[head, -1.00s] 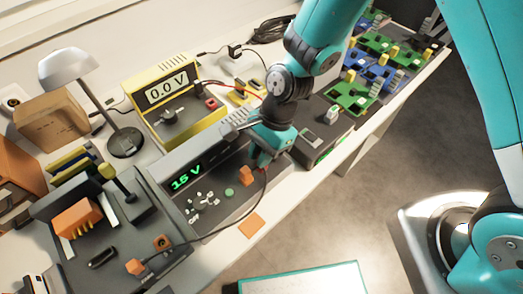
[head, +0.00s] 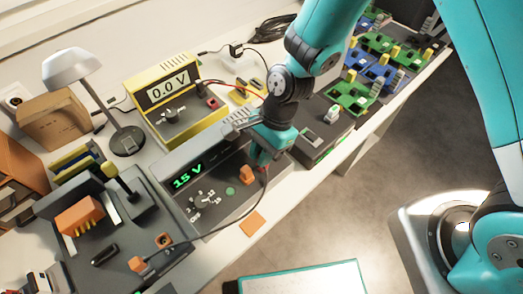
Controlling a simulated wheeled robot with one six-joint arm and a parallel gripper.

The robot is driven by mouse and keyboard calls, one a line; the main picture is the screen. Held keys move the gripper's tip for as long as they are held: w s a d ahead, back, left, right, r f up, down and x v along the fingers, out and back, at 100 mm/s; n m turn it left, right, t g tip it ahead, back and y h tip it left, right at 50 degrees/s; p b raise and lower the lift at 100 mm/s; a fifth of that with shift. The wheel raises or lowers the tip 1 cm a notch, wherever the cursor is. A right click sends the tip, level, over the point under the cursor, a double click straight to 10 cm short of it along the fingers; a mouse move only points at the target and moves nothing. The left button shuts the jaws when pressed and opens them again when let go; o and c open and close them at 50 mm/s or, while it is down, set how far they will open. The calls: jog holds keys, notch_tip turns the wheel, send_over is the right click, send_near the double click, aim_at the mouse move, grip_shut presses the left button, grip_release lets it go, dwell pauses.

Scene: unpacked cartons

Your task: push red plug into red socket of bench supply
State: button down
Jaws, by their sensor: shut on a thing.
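The bench supply (head: 212,160) is a grey unit with a green "15 V" display, a knob and a green round part on its front panel. My gripper (head: 262,161) points down at the right end of that panel. It is shut on a small reddish piece, which I take to be the red plug; the fingers hide most of it.
A dark cable runs from near my gripper to an orange plug (head: 137,264) on the grey unit at lower left. A yellow meter (head: 186,115) reading "0.0 V" stands behind the supply. A dark box (head: 318,132) is close on the right. An orange square (head: 252,223) lies at the bench edge.

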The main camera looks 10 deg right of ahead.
jog(key=shift+f, duration=0.75)
dwell(1.5)
jog(key=c, duration=1)
grip_release()
jog(key=shift+r, duration=0.15)
jog(key=v, duration=1.7)
jog(key=shift+r, duration=0.1)
